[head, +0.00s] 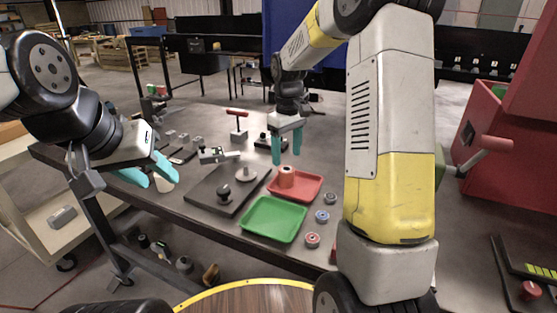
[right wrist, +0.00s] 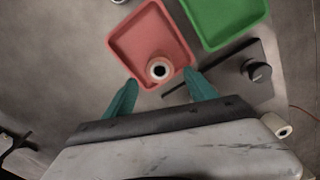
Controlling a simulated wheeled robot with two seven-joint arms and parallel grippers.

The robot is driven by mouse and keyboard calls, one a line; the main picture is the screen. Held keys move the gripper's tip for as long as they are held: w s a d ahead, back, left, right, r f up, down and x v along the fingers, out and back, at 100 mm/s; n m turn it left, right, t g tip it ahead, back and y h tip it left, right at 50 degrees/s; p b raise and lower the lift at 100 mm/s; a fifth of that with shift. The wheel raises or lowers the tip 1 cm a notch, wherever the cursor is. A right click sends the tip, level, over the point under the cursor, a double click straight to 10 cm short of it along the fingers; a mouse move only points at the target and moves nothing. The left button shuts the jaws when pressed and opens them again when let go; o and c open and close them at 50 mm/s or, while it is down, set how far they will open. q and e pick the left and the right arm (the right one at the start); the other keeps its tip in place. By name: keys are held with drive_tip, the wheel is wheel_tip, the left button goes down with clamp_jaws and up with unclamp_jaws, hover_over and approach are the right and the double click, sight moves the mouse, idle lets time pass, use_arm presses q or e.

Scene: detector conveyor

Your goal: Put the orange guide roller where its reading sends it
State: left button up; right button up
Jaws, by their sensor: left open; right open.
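The orange guide roller (head: 286,176) stands upright in the red tray (head: 313,190), near its far left side. In the right wrist view the roller (right wrist: 160,69) shows its end with a dark hole, by one edge of the red tray (right wrist: 122,42). My right gripper (head: 287,148) is open and empty, above and a little behind the roller, its fingers pointing down. The green tray (head: 273,219) is empty. A dark plate (head: 213,197) with a black knob (head: 224,192) and a pale disc (head: 246,174) lies left of the trays.
Several small rollers or discs, including a blue one (head: 322,216) and a red one (head: 312,240), stand right of the trays. A red-handled device (head: 238,133) and small grey blocks stand at the back. A red cabinet (head: 507,150) is at the right.

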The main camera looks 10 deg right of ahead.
drive_tip(key=s+r+m+t+y, duration=0.1)
drive_tip(key=s+r+m+t, duration=0.2)
drive_tip(key=s+r, duration=0.95)
drive_tip(key=s+m+t+y, duration=0.1)
drive_tip(key=s+m+t, duration=0.2)
drive_tip(key=s, duration=1)
drive_tip(key=shift+a, duration=0.2)
